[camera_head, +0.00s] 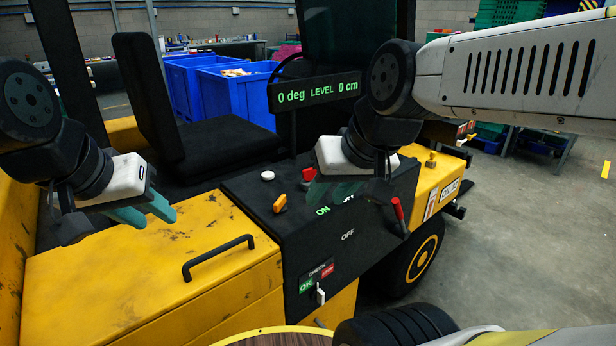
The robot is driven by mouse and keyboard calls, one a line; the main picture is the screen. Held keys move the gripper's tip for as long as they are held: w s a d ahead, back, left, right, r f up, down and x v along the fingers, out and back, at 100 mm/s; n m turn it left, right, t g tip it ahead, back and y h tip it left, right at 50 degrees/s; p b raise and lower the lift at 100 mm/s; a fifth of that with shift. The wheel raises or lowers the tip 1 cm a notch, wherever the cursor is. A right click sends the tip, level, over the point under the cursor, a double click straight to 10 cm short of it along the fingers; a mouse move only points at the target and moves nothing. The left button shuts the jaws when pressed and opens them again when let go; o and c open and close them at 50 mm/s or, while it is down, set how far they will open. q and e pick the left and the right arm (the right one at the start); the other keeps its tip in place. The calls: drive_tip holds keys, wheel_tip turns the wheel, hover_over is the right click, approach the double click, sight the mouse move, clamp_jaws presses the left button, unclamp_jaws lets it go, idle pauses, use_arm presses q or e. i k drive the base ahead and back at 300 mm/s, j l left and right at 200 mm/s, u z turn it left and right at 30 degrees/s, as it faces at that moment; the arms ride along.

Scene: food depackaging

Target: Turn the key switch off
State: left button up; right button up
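The black control panel (335,255) has green ON and white OFF lettering, partly covered by my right gripper. A red-handled lever (399,210) stands at the right. I cannot tell which control is the key switch; it may be hidden by the gripper. My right gripper (322,192) hangs over the panel, teal fingers pointing down; its opening and any contact are unclear. My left gripper (148,216) is open and empty above the yellow body.
A black grab handle (218,256) rises from the yellow cover. A white toggle (319,294) sits beside the CHECK label on the panel's front. A display (316,92) reads 0 deg, LEVEL, 0 cm. A black seat (205,145) and blue bins (235,98) stand behind.

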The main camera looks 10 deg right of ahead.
sight(305, 186)
drive_tip(key=z, duration=0.55)
drive_tip(key=k+j+z, duration=0.35)
drive_tip(key=k+j, duration=0.15)
drive_tip(key=j, duration=0.1)
